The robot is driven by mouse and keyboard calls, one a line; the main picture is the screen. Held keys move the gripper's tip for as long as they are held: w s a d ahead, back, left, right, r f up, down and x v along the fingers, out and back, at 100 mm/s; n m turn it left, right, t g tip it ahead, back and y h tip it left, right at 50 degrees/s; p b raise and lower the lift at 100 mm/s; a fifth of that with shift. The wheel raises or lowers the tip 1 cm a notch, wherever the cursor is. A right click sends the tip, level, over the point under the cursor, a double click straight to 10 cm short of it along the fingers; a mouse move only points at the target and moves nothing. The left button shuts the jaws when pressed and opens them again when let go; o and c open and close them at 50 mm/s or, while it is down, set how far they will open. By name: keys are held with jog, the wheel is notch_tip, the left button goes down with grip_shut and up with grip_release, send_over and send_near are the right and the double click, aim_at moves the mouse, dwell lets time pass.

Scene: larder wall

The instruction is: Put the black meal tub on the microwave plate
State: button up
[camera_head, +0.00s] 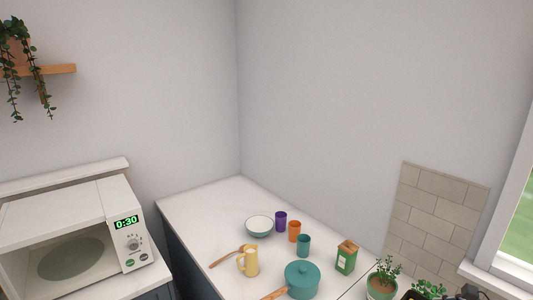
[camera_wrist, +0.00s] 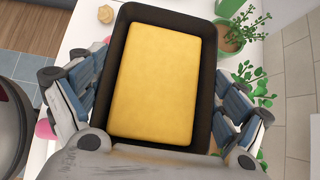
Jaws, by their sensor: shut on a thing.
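The black meal tub (camera_wrist: 207,85) fills the middle of the wrist view, with a flat yellow filling (camera_wrist: 153,75) inside. My gripper (camera_wrist: 158,108) is shut on the tub, with fingers along its left and right sides. In the head view, a bit of my gripper (camera_head: 470,293) shows at the bottom right edge, and a dark edge beside the plants looks like the tub. The white microwave (camera_head: 125,222) stands at the left, its display reading 0:30. Its front looks open, and the grey oval microwave plate (camera_head: 72,259) lies bare inside.
The counter (camera_head: 200,210) holds a bowl (camera_head: 259,227), several coloured cups, a yellow mug (camera_head: 249,261), a wooden spoon (camera_head: 228,257), a teal pot (camera_head: 302,279) and a green carton (camera_head: 346,257). Potted plants (camera_head: 382,283) stand close to my gripper. A gap separates the microwave's counter from this one.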

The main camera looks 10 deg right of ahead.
jog(key=shift+s+d, duration=0.1)
jog(key=shift+s, duration=0.1)
jog(key=w+a+r+b, duration=0.1)
jog(key=w+a+b, duration=0.2)
jog(key=w+a, duration=1.05)
jog(key=w+a+r+m+h+b, duration=0.1)
jog(key=w+a+m+b, duration=0.1)
jog(key=a, duration=1.7)
jog(key=shift+a+t+b, duration=0.15)
jog(key=shift+t+b, duration=0.15)
jog(key=shift+b, duration=0.05)
